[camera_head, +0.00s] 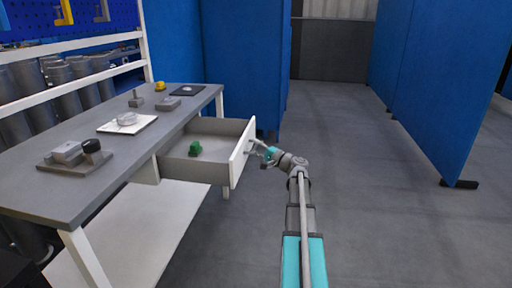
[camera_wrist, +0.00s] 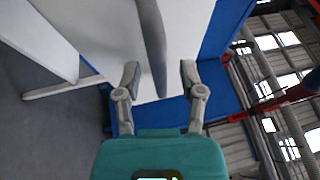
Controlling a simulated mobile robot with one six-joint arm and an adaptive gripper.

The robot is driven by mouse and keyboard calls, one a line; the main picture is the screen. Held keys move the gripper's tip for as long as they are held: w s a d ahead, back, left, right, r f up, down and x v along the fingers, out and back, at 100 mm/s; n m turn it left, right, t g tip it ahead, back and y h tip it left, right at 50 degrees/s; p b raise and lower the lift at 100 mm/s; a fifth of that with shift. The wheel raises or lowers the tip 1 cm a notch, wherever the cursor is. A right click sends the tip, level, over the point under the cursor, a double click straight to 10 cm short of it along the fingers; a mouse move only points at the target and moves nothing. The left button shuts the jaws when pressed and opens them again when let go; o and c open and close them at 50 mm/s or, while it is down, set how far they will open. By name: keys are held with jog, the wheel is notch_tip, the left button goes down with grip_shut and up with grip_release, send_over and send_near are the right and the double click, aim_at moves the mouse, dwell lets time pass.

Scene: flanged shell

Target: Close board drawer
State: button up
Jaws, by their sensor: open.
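The drawer (camera_head: 242,153) under the grey workbench is pulled out, with its white front facing my arm. A green object (camera_head: 195,148) lies inside it. My gripper (camera_head: 261,151) is just outside the drawer front, at its handle. In the wrist view my gripper (camera_wrist: 160,80) is open, with one finger on each side of the grey bar handle (camera_wrist: 152,40). The handle's end reaches between the fingers, and I cannot tell whether either finger touches it. The white drawer front (camera_wrist: 110,25) shows behind the handle.
The workbench top (camera_head: 62,196) holds a grey fixture (camera_head: 70,153), a white plate with a round part (camera_head: 127,122), small grey blocks and a yellow item (camera_head: 160,86). Blue partitions (camera_head: 435,90) stand behind and to the right. The floor right of the drawer is clear.

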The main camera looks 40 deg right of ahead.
jog(key=shift+w, duration=0.1)
grip_shut()
dwell(0.3)
jog(key=shift+w, duration=0.1)
